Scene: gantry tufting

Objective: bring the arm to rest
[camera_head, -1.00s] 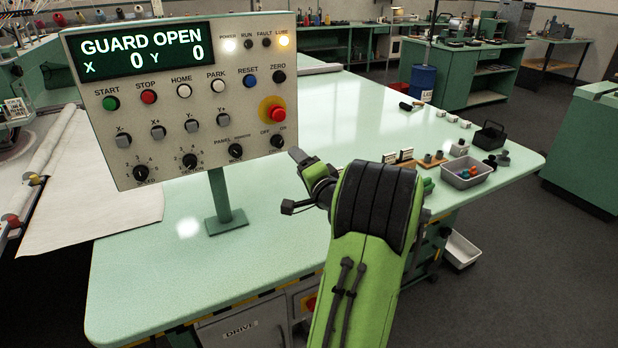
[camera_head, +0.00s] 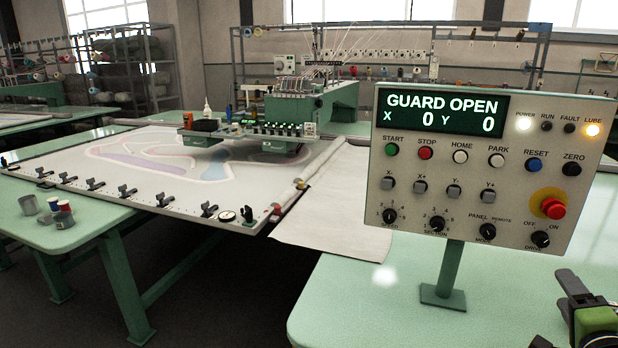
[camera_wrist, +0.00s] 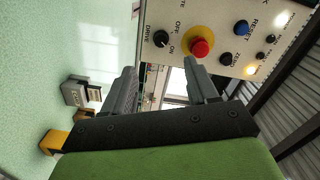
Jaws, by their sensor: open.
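My gripper (camera_wrist: 160,88) is open in the wrist view, with its two dark fingers apart and nothing between them. The control panel (camera_wrist: 210,25) lies beyond the fingertips, with its red stop button (camera_wrist: 201,48) on a yellow base. In the head view the panel (camera_head: 400,155) stands upright on a green post and its display reads GUARD OPEN, X 0, Y 0. The white power lamp and the yellow lube lamp are lit.
The green table (camera_head: 350,300) carries the panel post (camera_head: 450,270) and has clear space in front. To the left, a tufting frame (camera_head: 110,200) with clamps holds a patterned cloth under the machine head (camera_head: 290,110).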

